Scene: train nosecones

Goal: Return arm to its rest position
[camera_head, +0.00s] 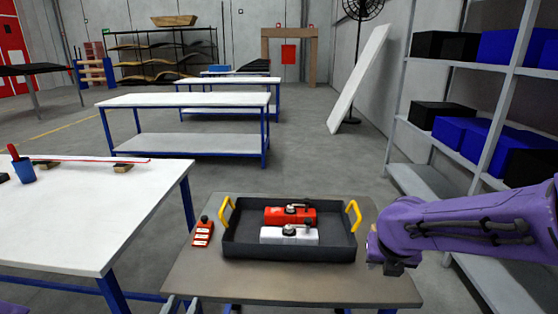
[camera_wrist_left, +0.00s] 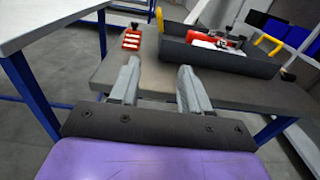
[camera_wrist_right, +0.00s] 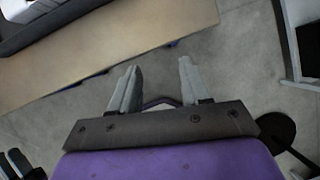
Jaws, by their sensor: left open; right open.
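My left gripper (camera_head: 182,303) shows only its grey fingertips at the bottom edge of the head view, by the front edge of the brown table (camera_head: 300,286). In the left wrist view its fingers (camera_wrist_left: 159,70) are apart with nothing between them. My right arm comes in from the right, and its gripper (camera_head: 394,266) hangs by the table's right edge. In the right wrist view its fingers (camera_wrist_right: 159,67) are apart and empty, over the floor beside the table.
A black tray (camera_head: 232,245) with yellow handles holds a red item (camera_head: 276,216) and a white item (camera_head: 280,236). A red device (camera_head: 203,233) lies left of it. A white-topped table (camera_head: 100,220) stands left, a shelf rack (camera_head: 486,120) right.

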